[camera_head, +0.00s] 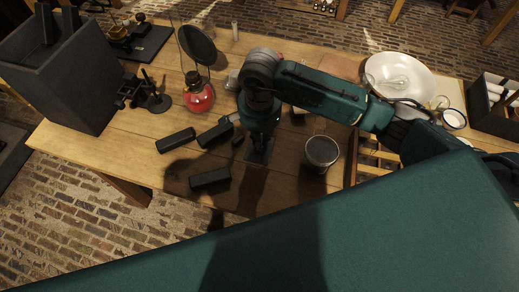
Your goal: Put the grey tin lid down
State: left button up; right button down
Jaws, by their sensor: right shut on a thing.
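My right gripper (258,157) points down over the wooden table (285,192), left of a round container with a grey top (321,151). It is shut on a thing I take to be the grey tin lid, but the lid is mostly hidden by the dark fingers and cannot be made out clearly. The gripper and the round container are apart. I cannot tell whether the held thing touches the table. My left gripper is not in view.
Several black blocks (176,140) lie left of the gripper. Behind them are a red lantern-like object (199,97) and a dark stand (158,102). A tall dark bin (75,85) stands at left. A white basin (420,72) is at right. The front table strip is partly bare.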

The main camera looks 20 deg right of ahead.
notch_tip(320, 180, down, 6)
jog(key=shift+f+p, duration=0.1)
jog(key=shift+p, duration=0.5)
jog(key=shift+f, duration=0.2)
jog(key=shift+f, duration=0.2)
jog(key=c, duration=1.8)
grip_release()
jog(key=shift+o, duration=0.2)
jog(key=shift+r, duration=0.1)
